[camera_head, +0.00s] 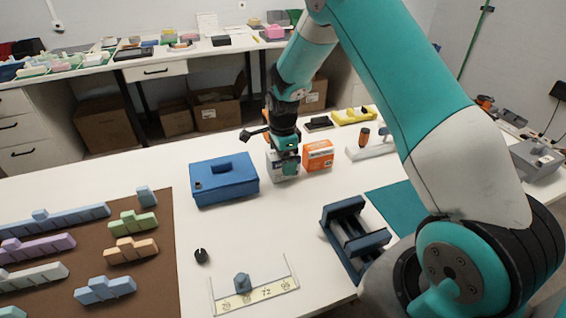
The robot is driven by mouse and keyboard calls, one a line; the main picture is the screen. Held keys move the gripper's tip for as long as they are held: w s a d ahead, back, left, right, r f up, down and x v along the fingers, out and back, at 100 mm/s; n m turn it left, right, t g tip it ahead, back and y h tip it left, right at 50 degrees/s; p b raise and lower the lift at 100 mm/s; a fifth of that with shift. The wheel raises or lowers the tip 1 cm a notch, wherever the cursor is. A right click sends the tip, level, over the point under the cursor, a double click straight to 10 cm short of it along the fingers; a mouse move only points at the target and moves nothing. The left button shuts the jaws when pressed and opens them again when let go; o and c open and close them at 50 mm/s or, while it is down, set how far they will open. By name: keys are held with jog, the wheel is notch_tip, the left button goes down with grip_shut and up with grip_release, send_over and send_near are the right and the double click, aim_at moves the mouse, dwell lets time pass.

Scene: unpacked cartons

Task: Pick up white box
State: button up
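The white box (275,163) stands on the white table, between the blue box (224,179) and the orange-and-white box (318,155). Only parts of its white sides show, since my gripper covers its middle and top. My gripper (286,165) points down at the white box, with a teal part in front of its near face. The fingertips are too small and too covered to tell whether they are apart or closed on the box.
The orange-and-white box stands close on the right. A blue rack (354,238), a black knob (201,256) and a brown mat (160,275) with coloured blocks lie nearer. The table (245,235) is clear in front of the white box.

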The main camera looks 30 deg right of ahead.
jog(key=shift+f, duration=1.25)
jog(key=c, duration=1.1)
jog(key=shift+o, duration=0.2)
jog(key=shift+r, duration=0.15)
notch_tip(320, 180, up, 20)
jog(key=b, duration=0.1)
